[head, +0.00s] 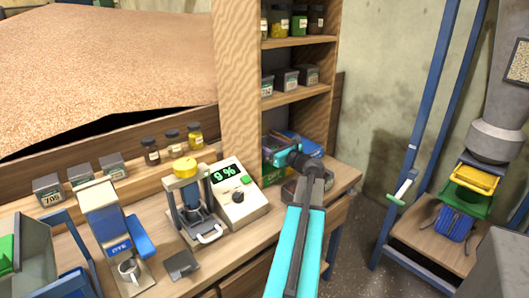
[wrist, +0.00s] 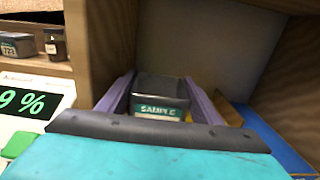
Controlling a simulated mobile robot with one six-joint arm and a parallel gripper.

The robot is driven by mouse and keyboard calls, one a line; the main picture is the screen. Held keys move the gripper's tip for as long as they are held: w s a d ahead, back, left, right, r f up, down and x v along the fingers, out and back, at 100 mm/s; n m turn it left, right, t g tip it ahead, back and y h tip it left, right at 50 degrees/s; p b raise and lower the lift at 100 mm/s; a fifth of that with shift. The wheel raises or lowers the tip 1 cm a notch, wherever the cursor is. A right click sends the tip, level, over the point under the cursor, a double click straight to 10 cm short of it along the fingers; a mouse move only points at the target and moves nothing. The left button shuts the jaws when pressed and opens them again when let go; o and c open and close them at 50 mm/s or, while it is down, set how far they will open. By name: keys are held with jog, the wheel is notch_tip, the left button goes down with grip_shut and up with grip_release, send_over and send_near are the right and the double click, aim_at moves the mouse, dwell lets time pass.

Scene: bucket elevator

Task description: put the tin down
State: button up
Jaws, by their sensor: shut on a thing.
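My gripper (head: 290,156) reaches into the lowest compartment of the wooden shelf unit, at the back of the bench. In the wrist view its two purple-grey fingers (wrist: 162,84) are shut on a dark tin (wrist: 160,91). The tin has a green label reading SAMPLE and looks upright between the fingers. In the head view I cannot clearly make out the tin, as it is small and partly behind the gripper. Its underside is hidden, so I cannot tell whether it touches a surface.
The shelf unit (head: 237,75) has a tall side panel left of my gripper. A meter showing 9 % (head: 237,194) stands close on the left. A blue item (wrist: 270,135) lies right of the tin. More tins (head: 286,79) stand on the shelf above.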

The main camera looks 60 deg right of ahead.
jog(key=shift+f, duration=1.3)
jog(key=shift+w+a+f, duration=0.1)
jog(key=shift+w+f, duration=0.05)
jog(key=shift+f, duration=0.45)
jog(key=shift+f, duration=0.1)
jog(key=o, duration=0.9)
jog(key=v, duration=1.2)
jog(key=shift+b, duration=0.4)
